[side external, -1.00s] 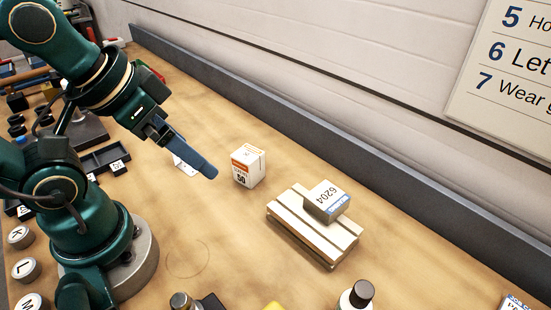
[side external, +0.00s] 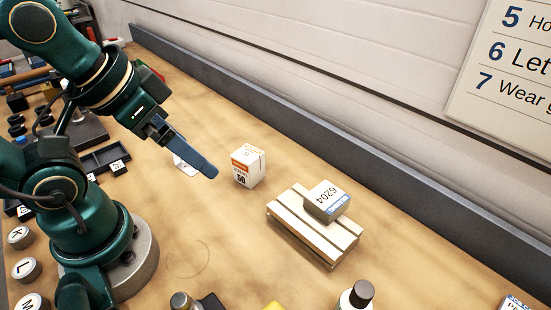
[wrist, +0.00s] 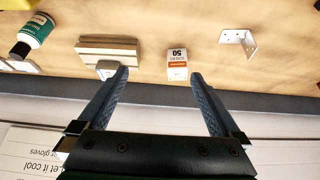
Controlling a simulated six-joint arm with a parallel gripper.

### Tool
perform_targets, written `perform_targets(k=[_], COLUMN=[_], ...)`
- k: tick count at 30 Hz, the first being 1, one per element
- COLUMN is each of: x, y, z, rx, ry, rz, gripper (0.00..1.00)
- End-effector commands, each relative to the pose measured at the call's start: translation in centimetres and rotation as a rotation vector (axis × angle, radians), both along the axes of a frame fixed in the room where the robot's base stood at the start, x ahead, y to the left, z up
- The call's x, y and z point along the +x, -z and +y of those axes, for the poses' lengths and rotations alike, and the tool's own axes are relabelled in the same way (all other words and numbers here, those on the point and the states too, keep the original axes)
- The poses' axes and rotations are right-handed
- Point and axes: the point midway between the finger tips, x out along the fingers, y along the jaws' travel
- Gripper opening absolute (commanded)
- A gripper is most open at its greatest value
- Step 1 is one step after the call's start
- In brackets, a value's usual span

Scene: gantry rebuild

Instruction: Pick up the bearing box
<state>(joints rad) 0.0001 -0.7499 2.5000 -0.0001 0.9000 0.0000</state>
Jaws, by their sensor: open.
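The bearing box (side external: 326,199) is a small white-and-grey carton with a blue label and "6204" on top. It rests on a pale slotted wooden block (side external: 312,238) in the side view. In the wrist view the box (wrist: 107,69) is partly hidden behind the left finger, on the block (wrist: 108,48). My gripper (side external: 212,171) is in the air to the left of the box and block, apart from both. In the wrist view my gripper (wrist: 159,74) has its two blue fingers wide apart, with nothing held between them.
An orange-and-white box marked "50" (side external: 248,166) stands between my gripper and the block. A metal bracket (wrist: 239,41) lies farther right in the wrist view. A dark-capped bottle (side external: 357,295) stands in front of the block. A grey rail (side external: 330,130) runs along the bench's back edge.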

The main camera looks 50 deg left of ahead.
Motion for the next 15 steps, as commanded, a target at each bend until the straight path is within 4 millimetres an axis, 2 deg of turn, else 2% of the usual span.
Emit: perform_targets(k=[15], x=[-0.28], y=[-0.04], z=[-0.41], rx=[-0.04], ry=[-0.034], rz=[0.016], gripper=[1.0])
